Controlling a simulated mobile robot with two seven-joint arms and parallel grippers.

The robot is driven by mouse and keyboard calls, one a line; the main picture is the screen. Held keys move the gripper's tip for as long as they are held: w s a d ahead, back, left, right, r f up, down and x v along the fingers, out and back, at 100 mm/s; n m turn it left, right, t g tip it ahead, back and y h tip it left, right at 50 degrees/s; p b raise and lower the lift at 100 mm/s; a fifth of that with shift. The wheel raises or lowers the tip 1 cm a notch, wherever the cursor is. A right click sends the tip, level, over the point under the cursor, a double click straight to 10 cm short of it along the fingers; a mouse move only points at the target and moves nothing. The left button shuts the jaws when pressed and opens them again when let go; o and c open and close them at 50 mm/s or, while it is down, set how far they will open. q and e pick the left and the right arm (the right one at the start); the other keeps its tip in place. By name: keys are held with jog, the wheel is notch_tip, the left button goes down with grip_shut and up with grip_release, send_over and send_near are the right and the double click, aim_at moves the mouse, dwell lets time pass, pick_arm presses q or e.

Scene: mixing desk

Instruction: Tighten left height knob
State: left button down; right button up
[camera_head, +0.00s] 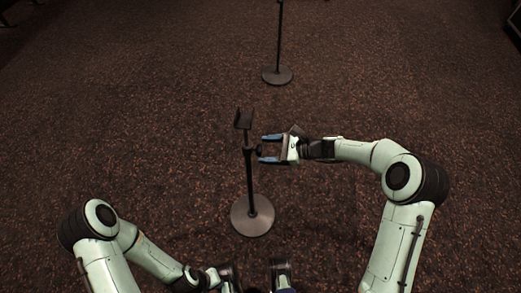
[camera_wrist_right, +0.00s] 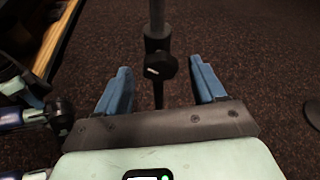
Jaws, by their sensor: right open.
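A black stand with a round base (camera_head: 252,215) and a small angled top plate (camera_head: 244,118) is upright on the carpet. Its dark height knob (camera_wrist_right: 162,67) is on the pole's collar in the right wrist view. My right gripper (camera_head: 270,149) is open, with its blue fingers pointing left at the pole in the head view. In the right wrist view the knob shows between the fingertips (camera_wrist_right: 162,85) and a little beyond them, with no visible contact.
A second stand with a round base (camera_head: 277,75) is farther back. Patterned carpet around both stands is clear. A wooden edge (camera_wrist_right: 57,38) shows at the upper left of the right wrist view.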

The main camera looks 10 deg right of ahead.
pick_arm(q)
jog(key=shift+w+a+f, duration=0.1)
jog(key=shift+w+f, duration=0.15)
jog(key=shift+w, duration=0.05)
pick_arm(e)
jog(key=shift+x, duration=1.45)
jog(key=c, duration=1)
jog(key=m+g+p, duration=0.1)
jog(key=p, duration=0.1)
jog(key=m+p, duration=0.1)
jog(key=p, duration=0.2)
jog(key=shift+w+r+m+g+y, duration=0.1)
jog(key=shift+r+m+g+y, duration=0.2)
jog(key=shift+g, duration=0.1)
jog(key=shift+c, duration=0.2)
pick_arm(q)
notch_tip(320, 180, up, 5)
jog(key=s+g+p, duration=0.1)
jog(key=s, duration=0.2)
jog(key=shift+d+r, duration=0.15)
jog(key=shift+d, duration=0.05)
pick_arm(e)
jog(key=shift+f+m+g, duration=0.15)
jog(key=shift+m+g, duration=0.15)
jog(key=shift+m, duration=0.3)
pick_arm(q)
jog(key=shift+w, duration=0.1)
pick_arm(e)
jog(key=o, duration=1)
